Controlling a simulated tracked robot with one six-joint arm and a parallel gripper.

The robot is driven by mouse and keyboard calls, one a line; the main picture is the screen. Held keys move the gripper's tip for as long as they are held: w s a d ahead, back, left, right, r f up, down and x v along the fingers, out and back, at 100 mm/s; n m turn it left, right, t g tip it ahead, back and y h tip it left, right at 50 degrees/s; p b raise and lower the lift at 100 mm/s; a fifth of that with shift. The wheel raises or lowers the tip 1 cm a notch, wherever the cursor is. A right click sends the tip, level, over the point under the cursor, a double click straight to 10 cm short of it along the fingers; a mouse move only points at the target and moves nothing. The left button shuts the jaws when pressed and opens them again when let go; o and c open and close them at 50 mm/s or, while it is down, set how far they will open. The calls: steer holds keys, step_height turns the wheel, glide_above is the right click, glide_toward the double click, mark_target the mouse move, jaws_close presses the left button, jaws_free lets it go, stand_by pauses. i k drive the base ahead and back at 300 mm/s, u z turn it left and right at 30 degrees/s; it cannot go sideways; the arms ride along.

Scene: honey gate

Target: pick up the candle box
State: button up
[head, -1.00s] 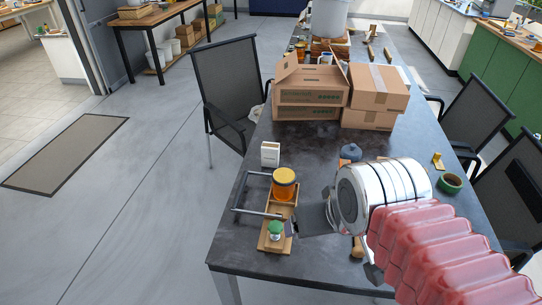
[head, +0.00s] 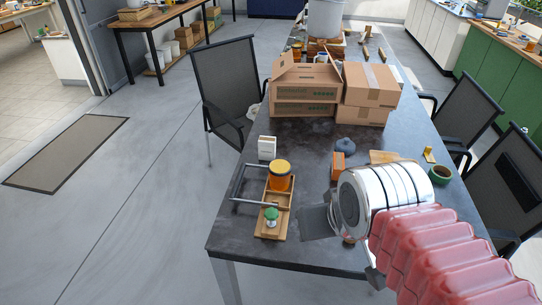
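A small white upright box (head: 267,147) with faint dark print stands near the table's left edge; it looks like the candle box, but I cannot read its label. My gripper (head: 318,220) is low over the front of the table, nearer to me and to the right of the white box, well apart from it. A flat grey finger part shows, while my silver wrist hides much of the rest. I cannot tell whether it is open or shut, and I see nothing clearly held.
A wooden tray (head: 263,232) with an amber jar (head: 280,176) and a green-topped item (head: 271,214) stands between the white box and me. A metal handle frame (head: 236,186) is at its left. Cardboard boxes (head: 305,85) stand behind. A brown block (head: 338,167) and blue-grey lid (head: 345,145) lie right.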

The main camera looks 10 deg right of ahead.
mark_target(266, 145)
steer(key=k, duration=0.3)
steer(key=u, duration=1.65)
steer(key=i, duration=2.4)
